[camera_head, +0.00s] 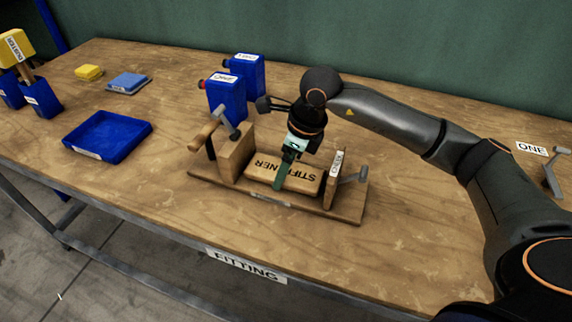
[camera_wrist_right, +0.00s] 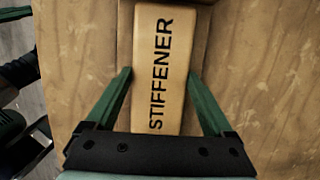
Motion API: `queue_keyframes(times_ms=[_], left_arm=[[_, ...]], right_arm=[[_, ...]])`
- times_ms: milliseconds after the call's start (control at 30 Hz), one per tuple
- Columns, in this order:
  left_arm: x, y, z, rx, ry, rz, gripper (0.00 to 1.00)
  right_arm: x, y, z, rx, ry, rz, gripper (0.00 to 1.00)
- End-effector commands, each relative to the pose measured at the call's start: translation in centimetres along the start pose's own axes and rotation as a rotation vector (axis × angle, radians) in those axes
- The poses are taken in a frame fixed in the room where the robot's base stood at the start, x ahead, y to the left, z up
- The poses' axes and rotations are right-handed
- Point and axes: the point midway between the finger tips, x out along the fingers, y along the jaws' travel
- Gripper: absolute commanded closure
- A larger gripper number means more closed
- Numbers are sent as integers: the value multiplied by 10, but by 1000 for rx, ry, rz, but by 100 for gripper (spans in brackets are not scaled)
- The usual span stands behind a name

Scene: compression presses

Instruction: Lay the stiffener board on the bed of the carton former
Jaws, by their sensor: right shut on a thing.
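The stiffener board (camera_head: 302,180), a pale wooden block lettered STIFFENER, lies level between the two uprights of a wooden press, the likely carton former (camera_head: 345,210). Its upright's label is too small to read surely. My right gripper (camera_head: 283,176) reaches down over the board from above and is shut on it. In the right wrist view, the board (camera_wrist_right: 160,40) runs lengthwise between the two green fingers (camera_wrist_right: 160,75). Whether its underside fully touches the bed is hidden. My left gripper is not in view.
A lever with a wooden handle (camera_head: 205,132) stands on the press's left block, and a grey lever (camera_head: 353,178) on its right. Two blue containers (camera_head: 227,100) stand behind. A blue tray (camera_head: 108,137) lies left.

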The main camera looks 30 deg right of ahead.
Motion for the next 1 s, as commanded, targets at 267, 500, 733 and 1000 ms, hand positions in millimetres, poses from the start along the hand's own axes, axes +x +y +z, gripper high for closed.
queue_keyframes(times_ms=[267, 500, 733, 1000], left_arm=[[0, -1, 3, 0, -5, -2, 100], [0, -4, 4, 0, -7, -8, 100], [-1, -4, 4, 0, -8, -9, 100], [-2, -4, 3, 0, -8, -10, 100]], right_arm=[[0, 0, 0, 0, -1, 0, 3], [0, 0, 0, 0, 0, 0, 0], [-20, 0, 1, -1, -3, -2, 0], [-80, -1, 1, 0, -4, -5, 0]])
